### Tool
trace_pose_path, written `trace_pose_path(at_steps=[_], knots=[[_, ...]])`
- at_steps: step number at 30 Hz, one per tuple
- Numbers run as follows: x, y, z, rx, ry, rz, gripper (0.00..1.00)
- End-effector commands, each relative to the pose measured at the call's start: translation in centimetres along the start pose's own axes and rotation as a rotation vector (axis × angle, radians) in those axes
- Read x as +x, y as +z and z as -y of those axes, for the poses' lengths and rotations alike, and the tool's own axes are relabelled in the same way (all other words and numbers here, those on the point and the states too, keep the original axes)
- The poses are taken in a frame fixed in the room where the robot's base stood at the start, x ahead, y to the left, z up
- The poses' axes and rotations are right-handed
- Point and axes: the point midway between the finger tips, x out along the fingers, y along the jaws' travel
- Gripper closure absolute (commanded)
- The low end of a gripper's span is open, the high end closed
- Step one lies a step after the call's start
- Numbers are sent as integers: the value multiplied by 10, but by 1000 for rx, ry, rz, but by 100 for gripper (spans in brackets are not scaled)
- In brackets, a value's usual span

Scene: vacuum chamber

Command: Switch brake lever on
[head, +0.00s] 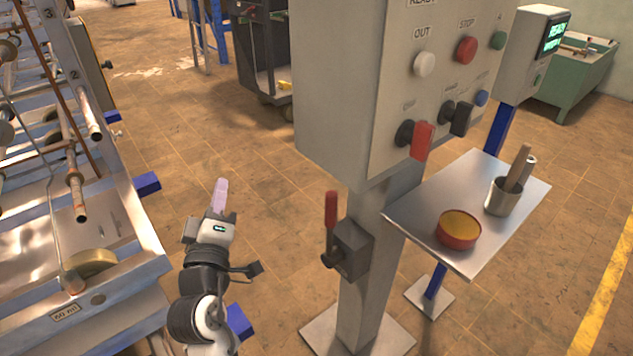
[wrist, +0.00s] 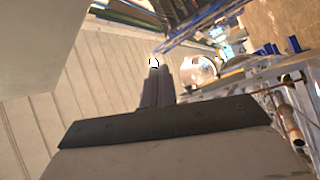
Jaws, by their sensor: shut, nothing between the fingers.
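The brake lever (head: 331,211) has a red handle standing upright on a dark grey box, which is mounted on the left side of the control panel's post. My gripper (head: 219,192) is to the left of the lever in the head view, apart from it, with its fingers pointing up and away. The fingers also show in the wrist view (wrist: 157,85), close together with nothing between them. The lever does not show clearly in the wrist view.
The grey control panel (head: 345,85) with buttons and a red switch (head: 422,140) stands above the lever. A metal shelf (head: 415,207) holds a red tin (head: 458,235) and a metal cup (head: 500,198). A metal rack machine (head: 75,190) stands left. Tiled floor is open behind my gripper.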

Motion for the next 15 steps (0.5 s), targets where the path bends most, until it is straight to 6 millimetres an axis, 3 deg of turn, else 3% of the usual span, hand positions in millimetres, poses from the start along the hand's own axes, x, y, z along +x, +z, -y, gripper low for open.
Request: trace_pose_path(at_steps=[1, 3, 6, 10, 15], knots=[[0, 28, 1, -96, -16, 100, 100], [-4, 63, 3, -211, -29, 219, 100], [-11, 97, 2, -325, -42, 337, 100], [-17, 117, 1, -392, -50, 408, 100], [-18, 120, 1, -403, -50, 419, 100]])
